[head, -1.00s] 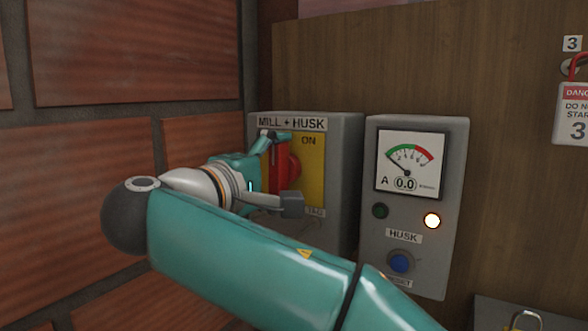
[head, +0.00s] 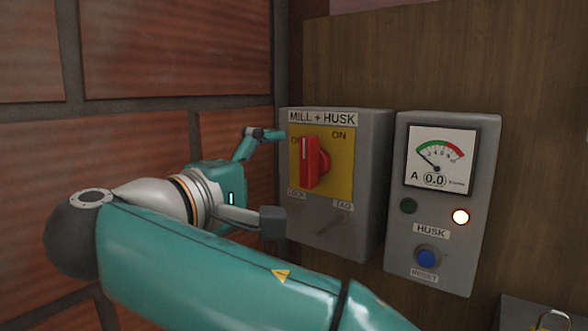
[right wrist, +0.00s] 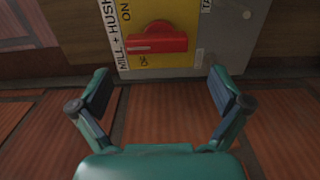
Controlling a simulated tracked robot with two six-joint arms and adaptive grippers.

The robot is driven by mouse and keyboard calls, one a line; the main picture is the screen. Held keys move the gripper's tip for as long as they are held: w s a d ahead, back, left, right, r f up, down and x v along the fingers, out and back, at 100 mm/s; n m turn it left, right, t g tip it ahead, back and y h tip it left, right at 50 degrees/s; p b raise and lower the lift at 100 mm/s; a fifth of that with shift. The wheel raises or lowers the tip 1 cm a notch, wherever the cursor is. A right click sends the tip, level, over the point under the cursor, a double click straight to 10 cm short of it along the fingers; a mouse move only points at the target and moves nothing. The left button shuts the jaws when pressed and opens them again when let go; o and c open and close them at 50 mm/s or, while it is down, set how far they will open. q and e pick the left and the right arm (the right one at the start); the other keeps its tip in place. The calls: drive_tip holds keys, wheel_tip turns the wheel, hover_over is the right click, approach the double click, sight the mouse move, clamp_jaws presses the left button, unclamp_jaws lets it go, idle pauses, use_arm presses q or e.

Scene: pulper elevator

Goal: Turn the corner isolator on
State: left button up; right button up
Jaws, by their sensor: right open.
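The corner isolator (head: 370,185) is a grey box labelled MILL + HUSK with a yellow plate (head: 344,185). Its red handle (head: 312,162) stands upright, with a white stripe at its upper end beside the partly hidden OFF label; ON is to the upper right. My right gripper (head: 273,178) is open and empty, just left of the box, clear of the handle. In the right wrist view, the handle (right wrist: 155,43) lies across the picture beyond and between the open fingers (right wrist: 160,90). My left gripper is not in view.
A grey HUSK panel (head: 478,190) with an ammeter reading 0.0, a lit lamp (head: 460,217) and a blue reset button (head: 427,257) stands right of the isolator. A brick wall (head: 170,50) is close at left. A padlock (head: 553,320) shows at lower right.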

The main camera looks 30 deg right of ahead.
sight(304, 166)
drive_tip(key=v, duration=0.5)
drive_tip(key=shift+a+f, duration=0.1)
drive_tip(key=shift+a, duration=0.1)
drive_tip(key=shift+d, duration=0.15)
drive_tip(key=x, duration=1.1)
drive_tip(key=shift+d+r, duration=0.25)
drive_tip(key=shift+d, duration=0.25)
drive_tip(key=shift+f, duration=0.15)
